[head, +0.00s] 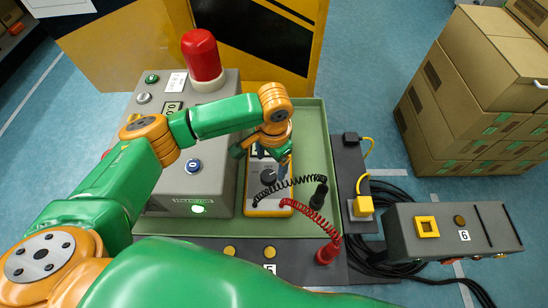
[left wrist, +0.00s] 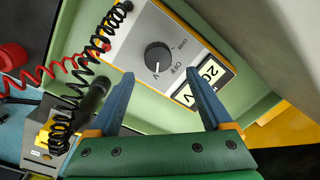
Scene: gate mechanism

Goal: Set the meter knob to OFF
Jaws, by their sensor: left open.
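The yellow-edged meter (head: 253,192) lies in the green tray, with its dark round knob (head: 268,177) on its face. In the left wrist view the knob (left wrist: 158,56) has a white mark at its lower edge, toward the V side and away from the OFF label (left wrist: 178,66). My left gripper (head: 262,157) is open above the meter. In the left wrist view its fingertips (left wrist: 159,74) are spread either side of the knob, with nothing between them. My right gripper is not in view.
Black and red coiled leads with probes (head: 319,192) (head: 327,253) run across the tray's right side. A grey control box (head: 222,185) with a red lamp (head: 203,58) stands left of the meter. A grey box (head: 450,232) and cardboard boxes (head: 470,90) are at right.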

